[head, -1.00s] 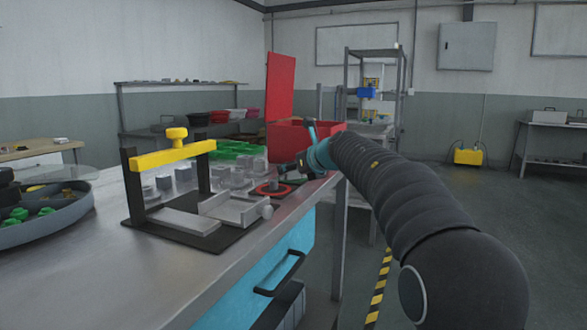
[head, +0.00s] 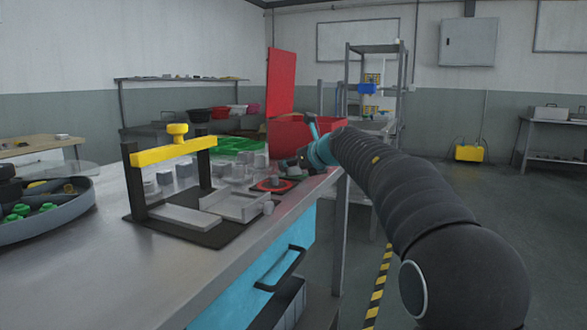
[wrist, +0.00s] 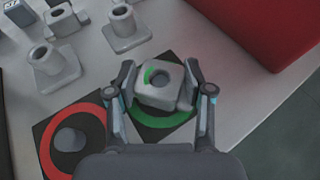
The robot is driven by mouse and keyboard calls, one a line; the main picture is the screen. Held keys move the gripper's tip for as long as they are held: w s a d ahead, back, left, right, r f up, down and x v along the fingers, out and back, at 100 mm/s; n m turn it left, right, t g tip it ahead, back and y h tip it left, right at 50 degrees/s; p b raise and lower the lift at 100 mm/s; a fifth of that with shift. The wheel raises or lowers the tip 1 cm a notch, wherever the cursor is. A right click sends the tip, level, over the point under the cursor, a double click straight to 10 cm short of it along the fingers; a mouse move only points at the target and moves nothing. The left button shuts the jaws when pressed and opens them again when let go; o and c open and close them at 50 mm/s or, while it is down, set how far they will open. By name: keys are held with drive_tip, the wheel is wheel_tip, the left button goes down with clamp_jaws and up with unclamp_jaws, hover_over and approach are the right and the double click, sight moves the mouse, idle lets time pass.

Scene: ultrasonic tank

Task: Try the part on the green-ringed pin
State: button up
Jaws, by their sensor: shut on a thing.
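My gripper (wrist: 160,101) is shut on a grey block-shaped part (wrist: 159,97) with a round hole through it. In the wrist view the part is held over the green ring (wrist: 164,131) on a dark mat. In the head view my gripper (head: 300,163) is at the far right end of the bench, small and partly hidden by my arm.
A red ring (wrist: 91,112) with a grey pin (wrist: 70,139) lies just left. Several grey parts, one of them a holed block (wrist: 126,27), stand behind. A red box (wrist: 262,30) is close at right. A yellow-barred fixture (head: 173,151) stands on the bench (head: 130,262).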

drive_tip(key=shift+r+p, duration=0.6)
drive_tip(key=shift+r, duration=1.6)
drive_tip(key=shift+r, duration=2)
